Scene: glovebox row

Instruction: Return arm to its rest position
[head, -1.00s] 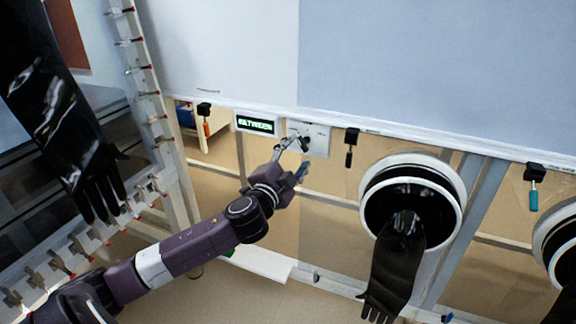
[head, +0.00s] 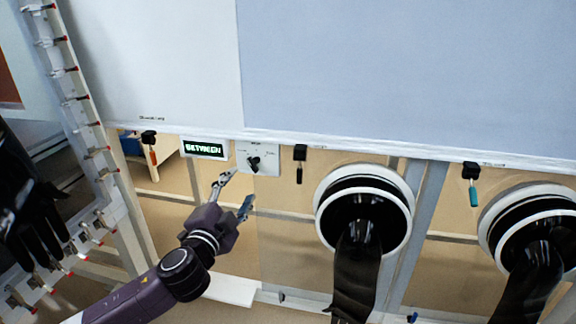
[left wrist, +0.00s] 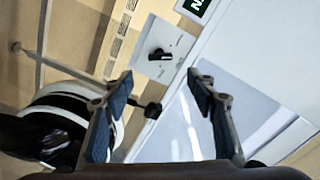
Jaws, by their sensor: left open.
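My left gripper (head: 235,193) is open and empty in the head view, below and a little left of a white switch panel (head: 271,150). The panel bears a black rotary knob (head: 254,163), and a clear gap lies between it and the fingers. In the left wrist view, the two blue-padded fingers of my left gripper (left wrist: 158,112) are spread wide. The knob (left wrist: 159,54) shows beyond them on the panel (left wrist: 140,68), untouched. My right gripper is not in view.
A display (head: 205,149) with green letters sits left of the panel. Two round glove ports (head: 321,212) (head: 487,232) with hanging black gloves are at the right. Small tools (head: 299,172) (head: 474,192) hang under the ledge. A white rack (head: 88,118) stands at the left.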

